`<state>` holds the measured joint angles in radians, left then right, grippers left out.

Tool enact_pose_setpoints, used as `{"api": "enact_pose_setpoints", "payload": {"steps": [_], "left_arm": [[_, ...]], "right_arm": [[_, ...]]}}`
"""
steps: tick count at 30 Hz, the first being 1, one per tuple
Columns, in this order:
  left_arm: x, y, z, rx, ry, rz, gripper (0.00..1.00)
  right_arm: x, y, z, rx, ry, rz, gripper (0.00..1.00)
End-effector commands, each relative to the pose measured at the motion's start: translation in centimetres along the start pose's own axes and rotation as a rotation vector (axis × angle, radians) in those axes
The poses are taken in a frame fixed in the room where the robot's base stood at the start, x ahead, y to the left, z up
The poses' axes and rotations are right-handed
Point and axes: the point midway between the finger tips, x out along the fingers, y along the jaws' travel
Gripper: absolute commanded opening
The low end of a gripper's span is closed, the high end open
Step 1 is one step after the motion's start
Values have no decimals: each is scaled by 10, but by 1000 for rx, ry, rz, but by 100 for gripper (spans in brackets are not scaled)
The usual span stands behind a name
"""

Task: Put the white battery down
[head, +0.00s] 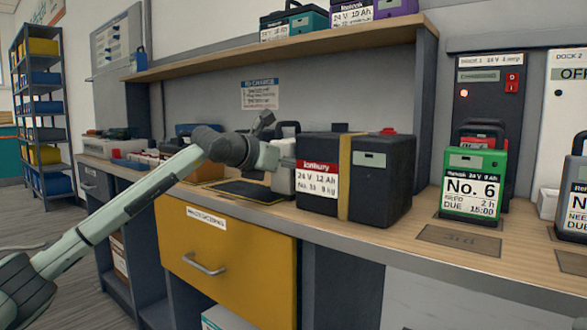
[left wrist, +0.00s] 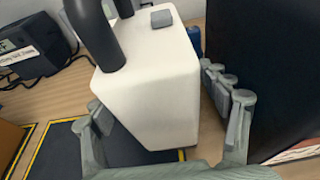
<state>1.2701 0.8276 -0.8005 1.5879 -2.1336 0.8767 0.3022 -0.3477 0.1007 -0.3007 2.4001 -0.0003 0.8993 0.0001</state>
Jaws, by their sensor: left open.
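The white battery (left wrist: 155,85) stands upright with its dark handle on top, in the left wrist view. In the head view the white battery (head: 284,180) is mostly hidden behind my gripper and a big black battery. A dark mat with a yellow border (head: 240,192) lies on the bench there; it also shows below the battery in the left wrist view (left wrist: 58,152). The battery's base seems to be on or just over the mat. My left gripper (left wrist: 170,112) is open, one finger on each side of the battery, with a visible gap at the right finger. My right gripper is not in view.
The large black battery with a yellow strap (head: 375,185) stands close to the right of the white one. A green No. 6 battery (head: 474,185) stands farther right by a dock (head: 488,85). A shelf (head: 290,48) overhangs the bench. A yellow drawer (head: 225,260) is below.

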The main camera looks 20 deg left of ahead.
Motion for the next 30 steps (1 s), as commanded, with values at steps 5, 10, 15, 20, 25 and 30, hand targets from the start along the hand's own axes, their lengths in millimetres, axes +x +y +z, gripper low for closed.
{"api": "enact_pose_setpoints", "payload": {"steps": [5, 10, 15, 20, 25, 30], "left_arm": [[0, 0, 0, 0, 0, 0, 76], [0, 0, 0, 0, 0, 0, 55], [0, 0, 0, -1, 0, 0, 34], [0, 0, 0, -1, 0, 0, 14], [0, 0, 0, -1, 0, 0, 0], [-3, 0, 7, 0, -14, 0, 0]], "right_arm": [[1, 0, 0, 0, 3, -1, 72], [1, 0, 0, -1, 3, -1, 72], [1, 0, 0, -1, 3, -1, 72], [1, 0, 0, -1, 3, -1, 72], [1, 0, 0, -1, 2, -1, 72], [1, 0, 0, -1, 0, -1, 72]]}}
